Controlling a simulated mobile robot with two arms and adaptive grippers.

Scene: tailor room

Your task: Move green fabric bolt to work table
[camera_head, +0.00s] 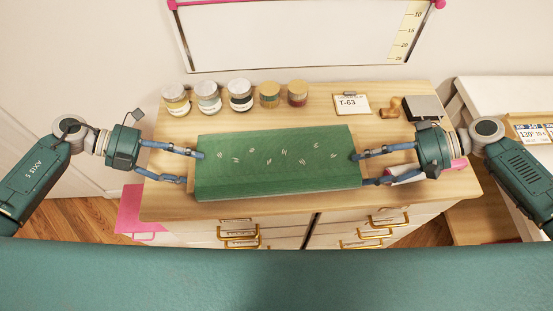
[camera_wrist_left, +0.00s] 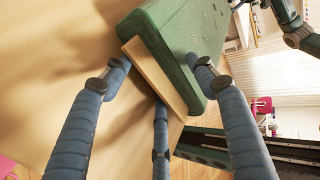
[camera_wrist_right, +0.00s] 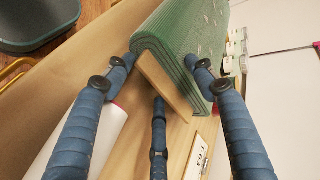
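The green fabric bolt (camera_head: 278,162) lies flat, long side across, on the wooden top of a drawer cabinet (camera_head: 330,118). My left gripper (camera_head: 192,168) is at its left end and my right gripper (camera_head: 359,170) at its right end. In the left wrist view, the spread fingers straddle the bolt's end (camera_wrist_left: 155,70), where a wooden core board shows. The right wrist view shows the same around the other end (camera_wrist_right: 165,85). Both grippers look open; whether any fingertip touches the fabric I cannot tell.
Several lidded jars (camera_head: 240,95) stand behind the bolt. A T-63 card (camera_head: 351,104), a wooden stamp (camera_head: 389,107) and a grey box (camera_head: 423,108) sit at the back right. A white roll (camera_head: 405,173) lies by my right gripper. A white table (camera_head: 500,95) stands at the right.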

